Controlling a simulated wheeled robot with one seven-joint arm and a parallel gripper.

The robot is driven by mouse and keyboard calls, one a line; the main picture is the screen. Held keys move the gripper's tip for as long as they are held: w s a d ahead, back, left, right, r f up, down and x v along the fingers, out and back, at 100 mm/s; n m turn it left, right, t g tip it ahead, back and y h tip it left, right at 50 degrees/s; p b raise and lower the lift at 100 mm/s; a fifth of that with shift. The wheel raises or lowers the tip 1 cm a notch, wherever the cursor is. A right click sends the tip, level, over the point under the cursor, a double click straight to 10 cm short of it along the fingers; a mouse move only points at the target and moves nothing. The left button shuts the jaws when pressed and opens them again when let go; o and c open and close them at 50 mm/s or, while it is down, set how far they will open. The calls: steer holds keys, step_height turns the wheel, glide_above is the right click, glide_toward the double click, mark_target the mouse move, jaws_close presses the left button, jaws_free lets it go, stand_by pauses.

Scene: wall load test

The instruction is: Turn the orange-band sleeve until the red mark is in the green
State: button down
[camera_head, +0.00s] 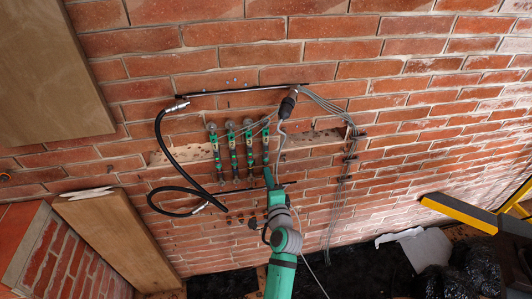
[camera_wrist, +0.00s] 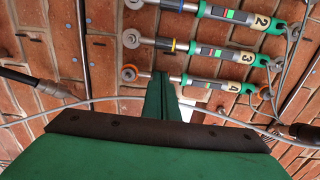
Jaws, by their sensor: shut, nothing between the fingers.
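The gauge labelled 4 (camera_wrist: 232,88) lies across the wrist view, with a green body and a small window (camera_wrist: 212,86) showing coloured patches. I cannot tell where the red mark stands against the green. My gripper (camera_wrist: 160,78) is shut and empty. Its fingertips appear over the rod between the ring and the orange band, hiding part of it; contact is unclear. In the head view my gripper (camera_head: 269,177) is at the lower end of the rightmost gauge (camera_head: 266,146).
Gauge 3 (camera_wrist: 240,57) with a yellow band and gauge 2 (camera_wrist: 240,18) lie parallel and close by. Grey cables (camera_head: 325,103) run to the right, and a black hose (camera_head: 162,145) loops at left. A yellow beam (camera_head: 459,209) is at right. Brick wall surrounds the gauges.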

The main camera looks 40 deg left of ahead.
steer(key=shift+w, duration=0.15)
steer(key=shift+d, duration=0.15)
stand_by(0.4)
steer(key=shift+s+d, duration=0.2)
steer(key=shift+s, duration=0.15)
steer(key=v, duration=0.7)
stand_by(0.5)
steer(key=shift+f, duration=0.1)
stand_by(0.3)
